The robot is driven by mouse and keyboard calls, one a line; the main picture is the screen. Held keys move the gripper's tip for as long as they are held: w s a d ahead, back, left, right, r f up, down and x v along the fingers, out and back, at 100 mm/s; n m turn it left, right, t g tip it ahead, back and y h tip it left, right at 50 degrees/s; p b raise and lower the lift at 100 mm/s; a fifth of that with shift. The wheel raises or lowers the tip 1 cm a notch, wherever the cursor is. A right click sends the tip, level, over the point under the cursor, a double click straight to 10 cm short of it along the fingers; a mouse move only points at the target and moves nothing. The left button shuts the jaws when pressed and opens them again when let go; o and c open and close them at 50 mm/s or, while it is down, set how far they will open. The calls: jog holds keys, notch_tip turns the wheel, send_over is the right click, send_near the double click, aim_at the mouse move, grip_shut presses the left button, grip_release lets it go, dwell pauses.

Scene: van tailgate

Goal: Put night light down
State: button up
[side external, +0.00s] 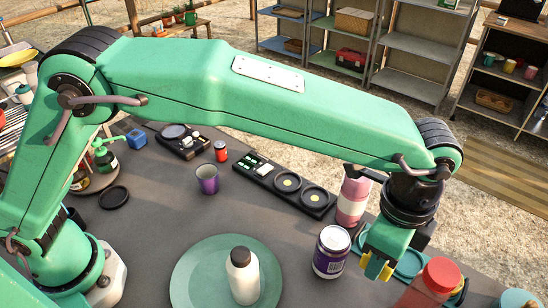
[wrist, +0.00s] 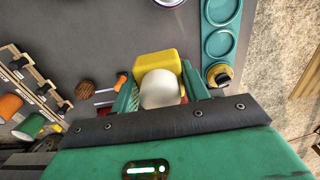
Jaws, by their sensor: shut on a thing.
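The night light (wrist: 157,64) shows in the wrist view as a yellow block with a white rounded dome, between my green fingers. My gripper (wrist: 160,86) is shut on it. In the side external view my gripper (side external: 380,256) hangs at the right, pointing down, to the right of the purple jar. Yellow parts of the night light (side external: 374,270) show around the near finger, which hides the rest. I cannot tell whether its underside touches the table.
A teal tray with round recesses (wrist: 222,44) lies right of my gripper in the wrist view. Near my gripper stand a purple jar (side external: 331,252), a pink bottle (side external: 353,197) and a red-capped jar (side external: 431,288). A white bottle (side external: 243,278) stands on a green plate (side external: 190,277).

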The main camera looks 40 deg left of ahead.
send_over(359, 307)
jog(key=shift+f, duration=5.9)
jog(key=shift+f, duration=0.1)
jog(key=shift+f, duration=1.9)
jog(key=shift+f, duration=0.1)
jog(key=o, duration=1)
jog(key=shift+a, duration=0.1)
jog(key=shift+o, duration=0.2)
notch_tip(359, 307, up, 12)
jog(key=shift+r, duration=0.15)
